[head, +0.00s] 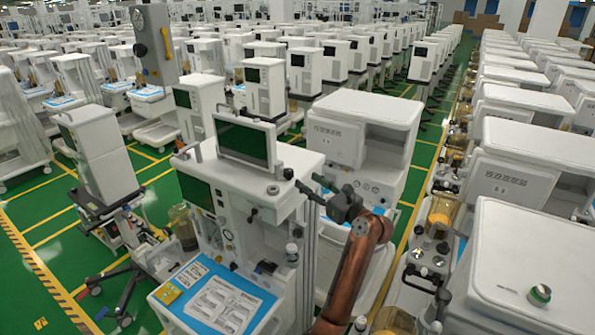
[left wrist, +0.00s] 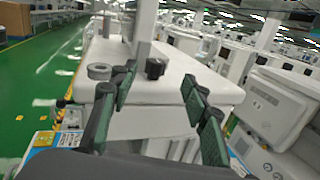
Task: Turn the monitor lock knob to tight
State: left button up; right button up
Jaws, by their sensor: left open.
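The monitor (head: 245,141), with a dark green screen, stands on top of a white anaesthesia cart (head: 232,178). A small dark knob (head: 288,173) sits beside the monitor at the cart top's right side; it also shows as a black knob (left wrist: 155,68) in the left wrist view, beside a pale post. A grey round piece (head: 272,190) is close by, also in the left wrist view (left wrist: 99,71). I cannot tell the knob's setting. My left gripper (head: 309,183) is open, its green-padded fingers (left wrist: 158,88) spread on either side of the black knob's line, apart from it. My right gripper is not in view.
Other white carts crowd around, one close behind at right (head: 365,108) and one at front right (head: 530,265). A blue work tray (head: 180,311) with papers juts from the cart's front. Green floor (head: 30,205) is free at left.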

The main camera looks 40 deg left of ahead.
aim_at(292, 173)
pick_arm(q)
jog(key=shift+h, duration=0.3)
jog(key=x, duration=0.2)
jog(key=p+x, duration=0.1)
jog(key=x, duration=0.1)
jog(key=p+x, duration=0.1)
jog(key=x, duration=0.1)
jog(key=shift+s+a, duration=0.25)
jog(key=shift+a, duration=0.05)
jog(key=shift+p+x, duration=0.5)
jog(key=shift+x, duration=0.35)
jog(key=shift+f, duration=0.15)
jog(key=c, duration=1.2)
